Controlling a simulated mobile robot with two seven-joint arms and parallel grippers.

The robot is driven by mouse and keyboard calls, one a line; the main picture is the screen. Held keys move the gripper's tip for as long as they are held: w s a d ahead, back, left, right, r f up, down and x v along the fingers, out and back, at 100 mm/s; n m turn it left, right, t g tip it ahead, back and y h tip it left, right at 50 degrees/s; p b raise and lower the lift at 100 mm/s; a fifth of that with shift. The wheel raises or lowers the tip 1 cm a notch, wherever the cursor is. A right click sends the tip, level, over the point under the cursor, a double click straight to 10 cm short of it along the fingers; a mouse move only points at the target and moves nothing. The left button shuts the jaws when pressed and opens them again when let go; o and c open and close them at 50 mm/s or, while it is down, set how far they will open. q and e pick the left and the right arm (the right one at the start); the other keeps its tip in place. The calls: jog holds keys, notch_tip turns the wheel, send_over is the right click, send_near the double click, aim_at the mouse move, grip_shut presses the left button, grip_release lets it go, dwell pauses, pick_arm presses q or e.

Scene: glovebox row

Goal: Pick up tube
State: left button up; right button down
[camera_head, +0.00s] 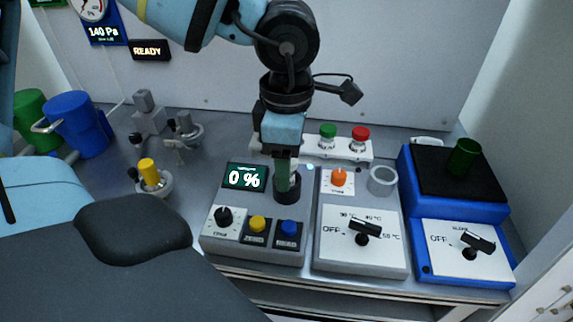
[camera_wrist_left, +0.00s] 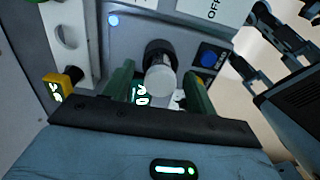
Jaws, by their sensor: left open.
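The tube (camera_wrist_left: 160,82) shows in the left wrist view as a short pale grey cylinder with a rounded end, at a black round holder (camera_wrist_left: 157,50). In the head view the black holder (camera_head: 287,190) stands on the grey device with the display, and my gripper hides the tube. My left gripper (camera_head: 283,172) points down right above the holder. Its green fingers are open, one on each side of the tube in the left wrist view, with visible gaps. I cannot tell how far the fingertips reach down along the tube. My right gripper is not in view.
Green and red buttons are behind; valves and buckets stand left.

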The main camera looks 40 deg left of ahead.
pick_arm(q)
jog(key=shift+f, duration=0.1)
jog(key=c, duration=1.1)
jog(key=shift+o, duration=0.2)
notch_tip(320, 180, up, 28)
jog(key=p, duration=0.1)
